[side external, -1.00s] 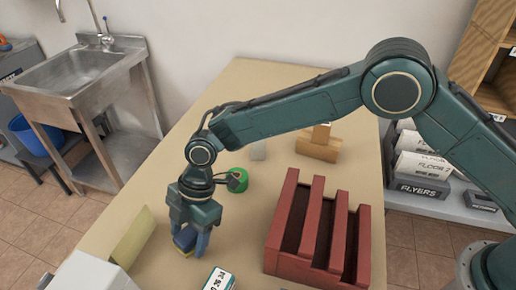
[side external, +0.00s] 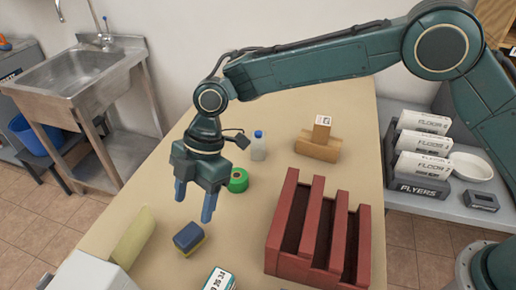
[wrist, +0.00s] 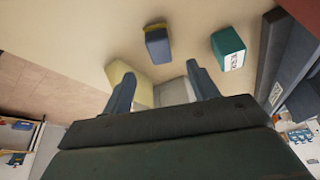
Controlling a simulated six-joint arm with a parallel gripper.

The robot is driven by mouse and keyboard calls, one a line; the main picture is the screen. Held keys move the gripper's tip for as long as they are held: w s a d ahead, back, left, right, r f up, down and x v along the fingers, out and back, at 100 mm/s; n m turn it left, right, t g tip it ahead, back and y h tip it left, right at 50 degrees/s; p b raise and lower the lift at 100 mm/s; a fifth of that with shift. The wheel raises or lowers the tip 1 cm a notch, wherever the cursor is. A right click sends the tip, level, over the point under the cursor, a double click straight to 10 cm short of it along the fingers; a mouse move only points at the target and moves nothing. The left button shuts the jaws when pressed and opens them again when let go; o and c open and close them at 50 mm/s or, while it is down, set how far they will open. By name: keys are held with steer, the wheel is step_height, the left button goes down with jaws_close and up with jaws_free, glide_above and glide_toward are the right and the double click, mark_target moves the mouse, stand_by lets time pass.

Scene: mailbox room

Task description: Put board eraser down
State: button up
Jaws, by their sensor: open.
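The board eraser (side external: 188,238), dark blue with a yellow layer, lies on the tan table (side external: 290,85) in the side view. It also shows in the wrist view (wrist: 158,45), lying apart from my fingers. My gripper (side external: 194,205) is open and empty, raised above the table and just above the eraser in the side view. In the wrist view my gripper's two fingers (wrist: 162,88) are spread apart with nothing held between them.
A red slotted rack (side external: 320,230) stands right of the eraser. A teal labelled box (side external: 219,280) lies in front. A yellow-green upright piece (side external: 133,238) is at left.

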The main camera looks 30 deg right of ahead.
steer(key=shift+v, duration=1.45)
steer(key=s+d+r+m+t, duration=0.2)
steer(key=d+r+m, duration=0.3)
steer(key=d+r, duration=0.45)
steer(key=s+d+r+m+t, duration=0.2)
steer(key=d+r+m, duration=0.4)
steer(key=d, duration=0.7)
steer(key=s+d+m+t+h, duration=0.3)
steer(key=s+d+m, duration=0.8)
steer(key=s+d, duration=0.8)
steer(key=shift+s+f+m+h, duration=0.3)
steer(key=shift+s+f+h, duration=0.1)
steer(key=shift+f+h, duration=0.1)
